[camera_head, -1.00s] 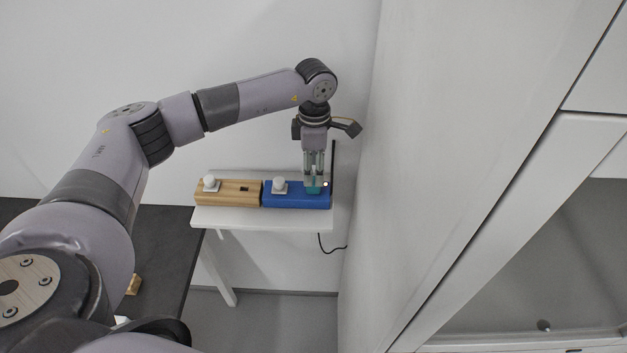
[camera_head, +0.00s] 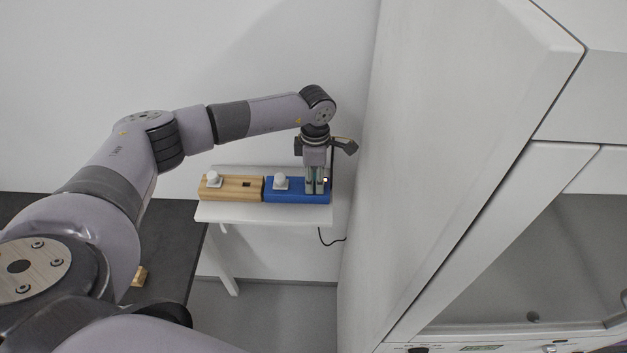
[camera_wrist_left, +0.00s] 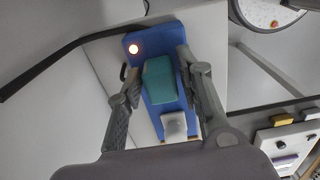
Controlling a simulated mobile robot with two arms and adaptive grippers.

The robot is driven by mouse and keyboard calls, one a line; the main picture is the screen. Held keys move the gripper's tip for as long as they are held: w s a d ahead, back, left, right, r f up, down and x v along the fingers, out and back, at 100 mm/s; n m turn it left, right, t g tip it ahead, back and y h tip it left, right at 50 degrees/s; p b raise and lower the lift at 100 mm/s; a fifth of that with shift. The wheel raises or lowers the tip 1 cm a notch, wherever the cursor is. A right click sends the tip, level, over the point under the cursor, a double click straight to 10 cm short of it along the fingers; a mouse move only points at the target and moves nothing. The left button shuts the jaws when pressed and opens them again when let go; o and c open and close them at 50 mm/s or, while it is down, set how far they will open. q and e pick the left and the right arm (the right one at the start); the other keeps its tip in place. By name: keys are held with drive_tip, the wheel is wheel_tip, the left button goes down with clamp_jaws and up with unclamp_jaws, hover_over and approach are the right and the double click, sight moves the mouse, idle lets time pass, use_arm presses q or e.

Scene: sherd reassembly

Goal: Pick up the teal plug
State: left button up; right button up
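The teal plug (camera_wrist_left: 160,80) sits on the blue block (camera_wrist_left: 163,30) in the left wrist view. In the head view the blue block (camera_head: 298,195) stands on a small white table, and my gripper mostly hides the plug. My left gripper (camera_head: 316,189) points down over the block's right end. In the left wrist view my left gripper (camera_wrist_left: 158,75) is open, with one finger on each side of the teal plug and small gaps showing. My right gripper is not in view.
A white plug (camera_head: 281,182) stands on the blue block beside my left gripper. A wooden block (camera_head: 232,194) with another white plug (camera_head: 213,180) adjoins it on the left. A lit lamp (camera_wrist_left: 133,49) glows at the block's end. A large white cabinet (camera_head: 440,130) rises close on the right.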

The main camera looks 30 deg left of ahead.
use_arm(q)
clamp_jaws()
idle(0.3)
